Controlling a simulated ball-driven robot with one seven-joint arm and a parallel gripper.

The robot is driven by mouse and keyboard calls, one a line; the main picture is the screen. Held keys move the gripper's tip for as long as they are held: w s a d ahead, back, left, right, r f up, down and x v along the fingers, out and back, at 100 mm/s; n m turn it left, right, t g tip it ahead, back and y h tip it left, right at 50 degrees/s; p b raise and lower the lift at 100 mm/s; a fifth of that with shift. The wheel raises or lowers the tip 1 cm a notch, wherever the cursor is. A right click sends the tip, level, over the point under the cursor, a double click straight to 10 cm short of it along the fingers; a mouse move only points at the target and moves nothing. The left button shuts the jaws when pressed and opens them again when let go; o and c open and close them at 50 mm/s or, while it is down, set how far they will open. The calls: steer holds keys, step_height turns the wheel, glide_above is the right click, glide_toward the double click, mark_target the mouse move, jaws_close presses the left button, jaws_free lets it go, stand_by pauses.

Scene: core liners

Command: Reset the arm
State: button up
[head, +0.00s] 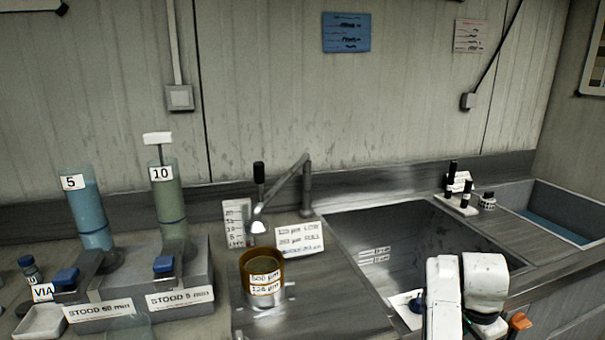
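Two white links of my own arm (484,285) show at the bottom right, in front of the sink. My gripper is not visible; the arm runs out of the bottom of the head view. A small dark blue object (417,303) shows just left of the arm, by a white card, and I cannot tell what it is. An orange piece (520,322) shows right of the arm at the counter's front.
Liners marked 5 (90,215) and 10 (168,205) stand in a grey stand (190,272) at left. A blue-bottomed basin (556,228) is far right.

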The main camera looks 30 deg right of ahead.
steer(key=s+a+f+n+y, duration=0.1)
steer(key=s+a+f+n, duration=0.3)
steer(key=a+n, duration=0.3)
steer(key=s+a+f+n+t+y, duration=0.1)
steer(key=s+a+f+n, duration=0.3)
steer(key=a+n, duration=0.3)
steer(key=s+a+f+n, duration=0.4)
steer(key=s+a+n, duration=0.2)
steer(key=a, duration=0.8)
steer(key=shift+s+a+n+t+y, duration=0.2)
steer(key=shift+a+n+t+y, duration=0.1)
steer(key=shift+a+n+y, duration=0.15)
